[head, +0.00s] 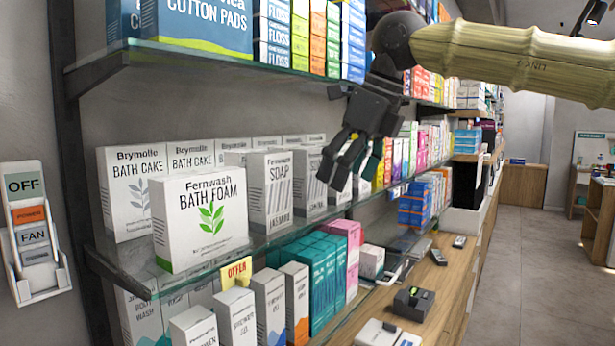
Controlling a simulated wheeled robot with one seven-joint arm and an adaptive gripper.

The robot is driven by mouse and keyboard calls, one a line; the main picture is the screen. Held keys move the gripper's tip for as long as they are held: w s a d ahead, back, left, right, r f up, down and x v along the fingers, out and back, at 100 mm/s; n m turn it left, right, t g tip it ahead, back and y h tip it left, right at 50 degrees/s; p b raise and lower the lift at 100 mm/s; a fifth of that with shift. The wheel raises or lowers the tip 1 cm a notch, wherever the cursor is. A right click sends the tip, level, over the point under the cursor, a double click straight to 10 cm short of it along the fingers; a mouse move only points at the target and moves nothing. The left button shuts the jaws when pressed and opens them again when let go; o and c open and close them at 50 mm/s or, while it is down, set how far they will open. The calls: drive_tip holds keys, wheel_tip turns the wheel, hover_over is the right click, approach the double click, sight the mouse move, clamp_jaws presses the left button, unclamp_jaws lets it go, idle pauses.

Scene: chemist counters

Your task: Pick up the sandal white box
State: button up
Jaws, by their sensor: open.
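Several white boxes stand on the glass shelf. One reads "SOAP JASMINE" (270,188). To its right is a similar narrow white soap box (309,186), whose small lower lettering I cannot read for certain, so I cannot tell if it is the sandal one. More white boxes behind are partly hidden. My dark gripper (348,182) is open and empty. It hangs from the upper right with its fingers pointing down, in front of the shelf's right part and just right of the narrow soap box in the picture. I see no clear contact with any box.
A large "BATH FOAM" box (200,220) stands at the shelf's front left, before "BATH CAKE" boxes (126,193). The glass shelf above (200,62) holds more cartons. Below are teal boxes (318,275) and a wooden counter (445,290) with small devices. The aisle floor (525,270) is clear.

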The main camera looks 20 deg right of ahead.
drive_tip(key=p, duration=0.2)
hover_over(317, 214)
drive_tip(key=shift+s+d+f, duration=0.1)
drive_tip(key=shift+f, duration=0.35)
drive_tip(key=shift+d+f, duration=0.1)
drive_tip(key=c, duration=1.1)
